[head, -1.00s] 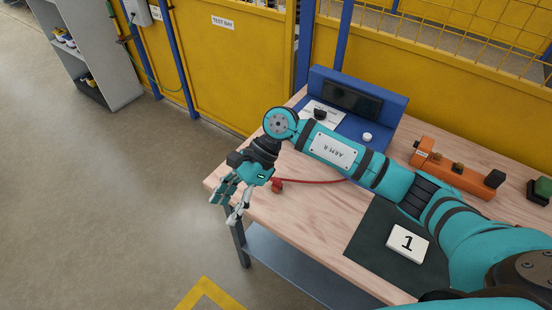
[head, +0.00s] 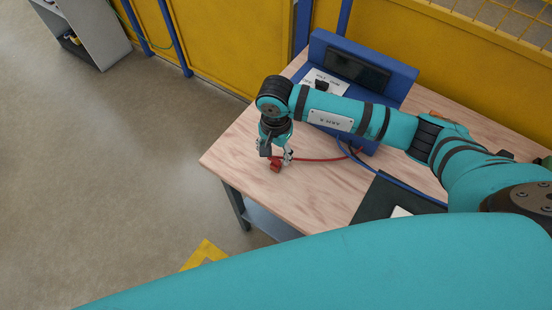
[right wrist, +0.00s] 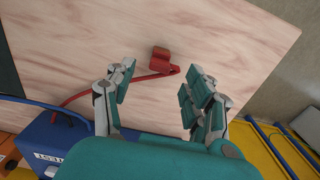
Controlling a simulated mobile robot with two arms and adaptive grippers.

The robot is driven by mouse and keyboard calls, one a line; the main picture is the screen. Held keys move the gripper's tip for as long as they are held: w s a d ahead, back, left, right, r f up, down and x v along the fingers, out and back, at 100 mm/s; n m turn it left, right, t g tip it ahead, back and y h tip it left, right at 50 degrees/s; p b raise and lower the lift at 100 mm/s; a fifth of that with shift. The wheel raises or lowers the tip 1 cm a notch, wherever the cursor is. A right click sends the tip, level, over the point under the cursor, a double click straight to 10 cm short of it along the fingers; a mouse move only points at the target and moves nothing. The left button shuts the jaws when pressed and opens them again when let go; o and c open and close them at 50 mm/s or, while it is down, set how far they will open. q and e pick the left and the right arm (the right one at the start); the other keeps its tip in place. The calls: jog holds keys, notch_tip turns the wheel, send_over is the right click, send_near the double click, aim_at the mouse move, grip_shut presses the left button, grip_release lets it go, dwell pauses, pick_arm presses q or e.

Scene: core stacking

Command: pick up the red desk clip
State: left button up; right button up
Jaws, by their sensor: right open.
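The red desk clip (head: 275,166) sits on the wooden table (head: 240,155) near its left edge, with a red cable (head: 325,158) running from it to the right. In the right wrist view the clip (right wrist: 160,61) lies just beyond the fingertips, roughly centred between them. My right gripper (head: 275,155) points down close above the clip in the head view. In the right wrist view my right gripper (right wrist: 161,78) is open, with nothing between its fingers. My left gripper is not in view.
A blue stand with a dark screen (head: 358,67) is at the back of the table. A dark mat (head: 385,198) lies to the right, partly hidden by my teal arm parts across the foreground. Bare table surrounds the clip; the table's left edge is close.

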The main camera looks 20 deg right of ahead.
aim_at(276, 159)
jog(key=shift+f, duration=0.5)
jog(key=shift+f+p, duration=0.4)
jog(key=shift+p, duration=0.15)
notch_tip(276, 159, down, 4)
jog(key=shift+r+p, duration=0.2)
jog(key=shift+p, duration=0.5)
jog(key=shift+f, duration=0.35)
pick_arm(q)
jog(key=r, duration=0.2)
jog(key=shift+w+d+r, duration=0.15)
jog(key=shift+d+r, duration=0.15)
pick_arm(e)
jog(key=shift+c, duration=0.3)
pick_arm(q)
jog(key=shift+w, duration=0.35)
pick_arm(e)
grip_shut()
